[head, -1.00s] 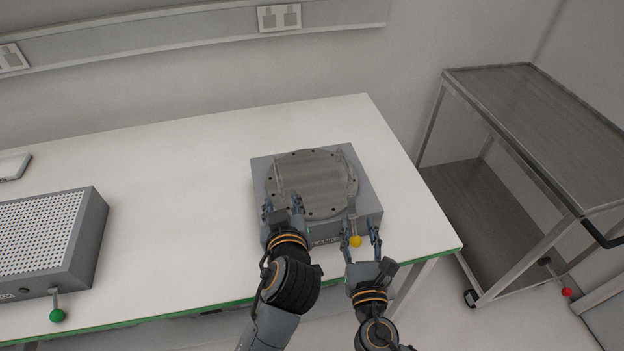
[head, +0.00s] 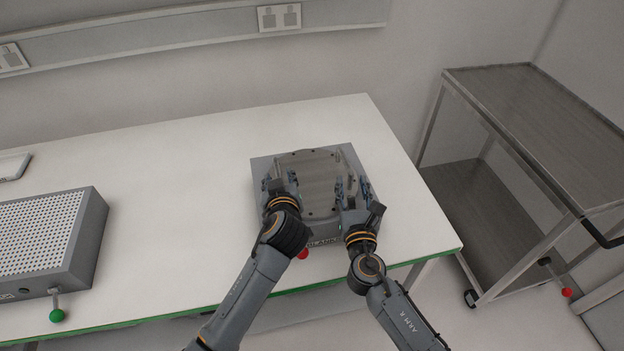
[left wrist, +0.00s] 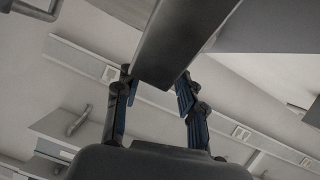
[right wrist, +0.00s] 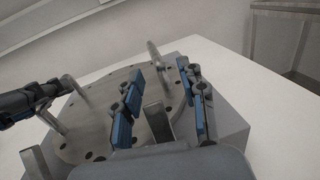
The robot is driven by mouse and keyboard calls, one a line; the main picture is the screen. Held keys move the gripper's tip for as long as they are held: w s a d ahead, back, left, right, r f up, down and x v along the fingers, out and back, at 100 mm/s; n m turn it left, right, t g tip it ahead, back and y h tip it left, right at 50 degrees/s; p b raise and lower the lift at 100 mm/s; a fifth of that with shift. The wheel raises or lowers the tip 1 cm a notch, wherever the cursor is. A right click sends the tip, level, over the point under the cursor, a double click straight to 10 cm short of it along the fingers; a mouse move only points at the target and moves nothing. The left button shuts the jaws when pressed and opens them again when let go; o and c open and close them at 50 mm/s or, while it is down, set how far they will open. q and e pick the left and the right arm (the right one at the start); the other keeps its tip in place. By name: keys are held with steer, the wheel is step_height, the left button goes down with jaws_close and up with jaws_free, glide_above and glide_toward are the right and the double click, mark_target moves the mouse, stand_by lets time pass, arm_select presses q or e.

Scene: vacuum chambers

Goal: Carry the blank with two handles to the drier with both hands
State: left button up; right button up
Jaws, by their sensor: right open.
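The blank (head: 318,185) is a round grey disc with holes around its rim and two upright handles, lying on a square grey box (head: 258,165) on the white table; it also shows in the right wrist view (right wrist: 105,125). My left gripper (head: 282,186) is open at the left handle. In the left wrist view a grey bar (left wrist: 175,45) runs between its fingers; I cannot tell whether they touch it. My right gripper (head: 352,187) is open at the right handle, with handle metal (right wrist: 156,121) between its fingers. I cannot identify the drier.
A grey box with a perforated top (head: 40,235) and a green-ball lever (head: 57,315) stands at left on the table. A red ball (head: 303,253) shows below the blank's box. The table between the boxes is clear. A two-shelf cart (head: 540,120) stands at right.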

arm_select(q)
steer(key=shift+x, duration=0.95)
arm_select(e)
steer(key=shift+w+a, duration=0.1)
steer(key=shift+w, duration=0.85)
arm_select(q)
jaws_close()
arm_select(e)
jaws_close()
arm_select(q)
steer(key=shift+r, duration=0.25)
arm_select(e)
steer(key=shift+r, duration=0.3)
